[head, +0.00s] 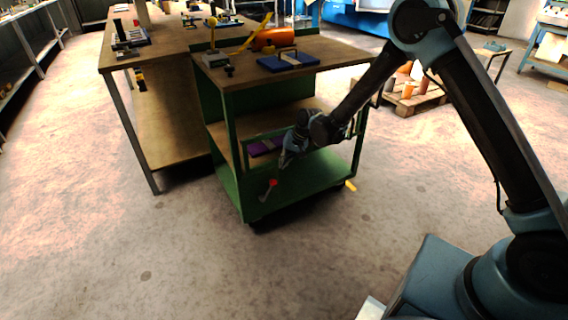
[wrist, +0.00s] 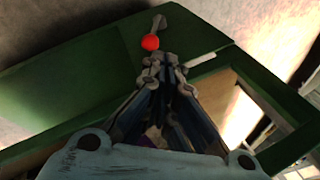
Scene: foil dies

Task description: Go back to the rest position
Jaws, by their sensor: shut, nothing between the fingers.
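My gripper (head: 284,161) is shut and empty. It hangs at the end of my outstretched arm, in front of the green cart's (head: 236,194) open lower part, between its middle and bottom shelves. In the wrist view the closed fingers (wrist: 166,66) point toward the red knob (wrist: 150,43) of a small lever. A gap between fingertips and knob cannot be judged surely. The red-knobbed lever also shows in the head view (head: 271,183), just below the gripper at the cart's lower front edge.
The cart's wooden top holds a blue flat block (head: 288,61) and an orange cylinder (head: 275,38). A wooden workbench (head: 160,45) stands behind. The floor (head: 200,270) in front is clear.

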